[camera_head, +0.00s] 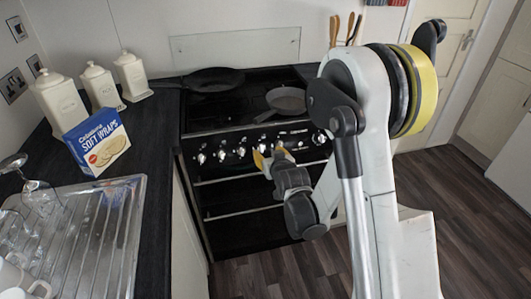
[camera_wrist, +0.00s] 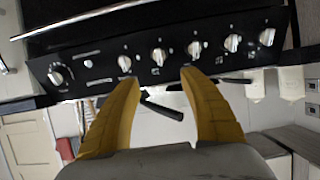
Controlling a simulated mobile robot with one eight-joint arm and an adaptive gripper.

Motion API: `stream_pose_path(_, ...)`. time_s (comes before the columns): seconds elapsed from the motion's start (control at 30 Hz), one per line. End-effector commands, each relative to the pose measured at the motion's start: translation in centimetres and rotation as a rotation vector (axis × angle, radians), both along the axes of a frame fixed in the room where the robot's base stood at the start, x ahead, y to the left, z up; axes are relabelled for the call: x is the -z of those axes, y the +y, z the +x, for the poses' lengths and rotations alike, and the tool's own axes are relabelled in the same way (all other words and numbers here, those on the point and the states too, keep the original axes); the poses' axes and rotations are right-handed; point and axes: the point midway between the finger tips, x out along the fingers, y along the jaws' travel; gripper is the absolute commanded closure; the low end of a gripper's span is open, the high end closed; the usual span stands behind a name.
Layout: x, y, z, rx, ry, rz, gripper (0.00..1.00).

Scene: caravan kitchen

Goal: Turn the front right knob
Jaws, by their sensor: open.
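The black stove front carries a row of several silver knobs. The rightmost knob (camera_head: 319,137) in the head view stands apart from the others, right of my gripper. In the upside-down wrist view it appears at the far left (camera_wrist: 56,77). Another knob (camera_wrist: 124,62) shows just past my left fingertip, and a middle knob (camera_wrist: 158,57) lies beyond the gap. No readable label tells which is the front right knob. My gripper (camera_head: 270,150) is open and empty before the panel, with yellow fingers (camera_wrist: 160,77) spread. Contact with a knob cannot be told.
The stove top holds a dark pan (camera_head: 213,78) and a grey pan (camera_head: 286,99). An oven handle (camera_head: 230,177) runs below the knobs. Left counter holds a soft wraps box (camera_head: 97,143), canisters (camera_head: 62,106), and a drainer (camera_head: 120,215) with glasses. Floor (camera_head: 270,270) before the stove is clear.

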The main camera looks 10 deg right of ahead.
Motion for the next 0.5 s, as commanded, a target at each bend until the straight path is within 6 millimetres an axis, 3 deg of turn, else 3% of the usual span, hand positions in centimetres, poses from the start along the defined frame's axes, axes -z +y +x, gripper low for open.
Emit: stream_pose_path(0.5,3.6,0.0,8.1,0.000,0.000,0.000,0.48)
